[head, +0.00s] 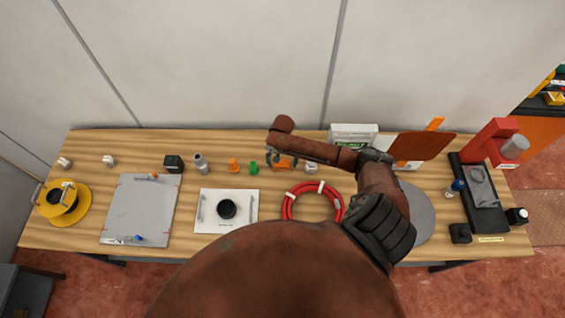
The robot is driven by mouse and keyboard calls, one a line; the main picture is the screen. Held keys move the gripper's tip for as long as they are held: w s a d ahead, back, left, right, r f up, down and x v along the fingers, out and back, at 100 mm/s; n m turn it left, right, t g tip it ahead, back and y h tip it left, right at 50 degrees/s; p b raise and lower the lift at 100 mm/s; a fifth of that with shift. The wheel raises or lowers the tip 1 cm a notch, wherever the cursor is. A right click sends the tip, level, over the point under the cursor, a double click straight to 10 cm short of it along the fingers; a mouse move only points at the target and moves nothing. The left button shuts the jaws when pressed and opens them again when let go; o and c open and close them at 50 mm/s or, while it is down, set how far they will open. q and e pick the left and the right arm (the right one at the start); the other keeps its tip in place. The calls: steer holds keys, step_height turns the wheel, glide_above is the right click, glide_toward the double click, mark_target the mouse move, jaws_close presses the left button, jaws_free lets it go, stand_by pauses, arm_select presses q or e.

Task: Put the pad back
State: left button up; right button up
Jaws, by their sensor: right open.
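My right gripper (278,158) hangs from the brown arm that reaches left across the bench. Its fingers are open, over or beside a small orange part (287,164) at the back middle; I cannot tell whether they touch it. No thing is clearly marked as the pad. A round black piece (227,209) lies on a white sheet (240,224) left of centre, apart from the gripper. A grey round plate (423,219) at the right is partly hidden by my arm. My left gripper does not show.
A grey board (139,213) and a yellow spool (81,206) lie at the left. A red cable coil (290,202) lies in the middle. Several small parts line the back. A red press (489,140) on a black base stands right. My body hides the front middle.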

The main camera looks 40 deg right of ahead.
mark_target(283, 162)
steer(key=shift+s+r, duration=0.1)
steer(key=shift+r, duration=0.1)
step_height(283, 162, up, 4)
steer(key=shift+f, duration=0.1)
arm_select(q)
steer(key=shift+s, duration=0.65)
arm_select(e)
step_height(283, 162, up, 8)
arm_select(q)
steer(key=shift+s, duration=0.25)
